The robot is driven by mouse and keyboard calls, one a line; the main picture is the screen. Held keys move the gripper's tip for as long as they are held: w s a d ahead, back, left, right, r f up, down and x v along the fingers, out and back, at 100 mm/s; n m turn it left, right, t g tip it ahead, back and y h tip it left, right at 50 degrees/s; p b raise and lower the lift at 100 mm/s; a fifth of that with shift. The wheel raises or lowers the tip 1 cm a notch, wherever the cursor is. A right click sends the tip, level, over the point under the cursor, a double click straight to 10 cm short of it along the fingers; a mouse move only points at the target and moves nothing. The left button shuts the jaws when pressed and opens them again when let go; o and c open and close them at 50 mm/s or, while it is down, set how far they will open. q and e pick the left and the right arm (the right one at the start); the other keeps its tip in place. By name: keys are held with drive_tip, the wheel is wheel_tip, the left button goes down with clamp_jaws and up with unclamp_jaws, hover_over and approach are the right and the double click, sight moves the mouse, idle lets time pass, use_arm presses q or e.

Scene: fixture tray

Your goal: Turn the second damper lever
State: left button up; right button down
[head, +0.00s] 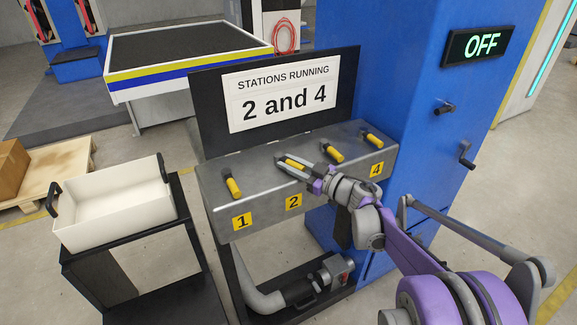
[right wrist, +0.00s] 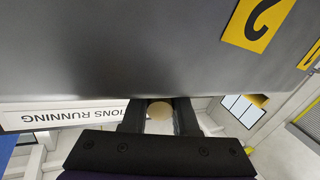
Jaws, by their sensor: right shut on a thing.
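The second damper lever (head: 294,163) has a yellow handle and sits on the sloping grey panel (head: 262,178) above the yellow "2" label (head: 293,202). Its handle lies slanted toward the lower right. My right gripper (head: 290,165) is shut on this handle, with a finger on each side of it. In the right wrist view, a round tan end (right wrist: 160,110) shows between the two dark fingers (right wrist: 159,118). My left gripper is not in view.
Yellow levers at 1 (head: 233,186), third place (head: 333,152) and 4 (head: 371,139) flank it. A sign (head: 284,94) behind reads "STATIONS RUNNING 2 and 4". A blue cabinet (head: 420,75) with an "OFF" display (head: 478,44) stands right; a white bin (head: 115,205) left.

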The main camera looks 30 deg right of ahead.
drive_tip(key=shift+w+d+n+g+y, duration=0.25)
drive_tip(key=shift+n+g+y, duration=0.2)
drive_tip(key=shift+y, duration=0.25)
drive_tip(key=shift+r, duration=0.1)
drive_tip(key=c, duration=0.7)
unclamp_jaws()
drive_tip(key=shift+a, duration=0.1)
drive_tip(key=shift+n, duration=0.25)
drive_tip(key=v, duration=1.1)
drive_tip(key=shift+w, duration=0.1)
drive_tip(key=shift+c, duration=0.3)
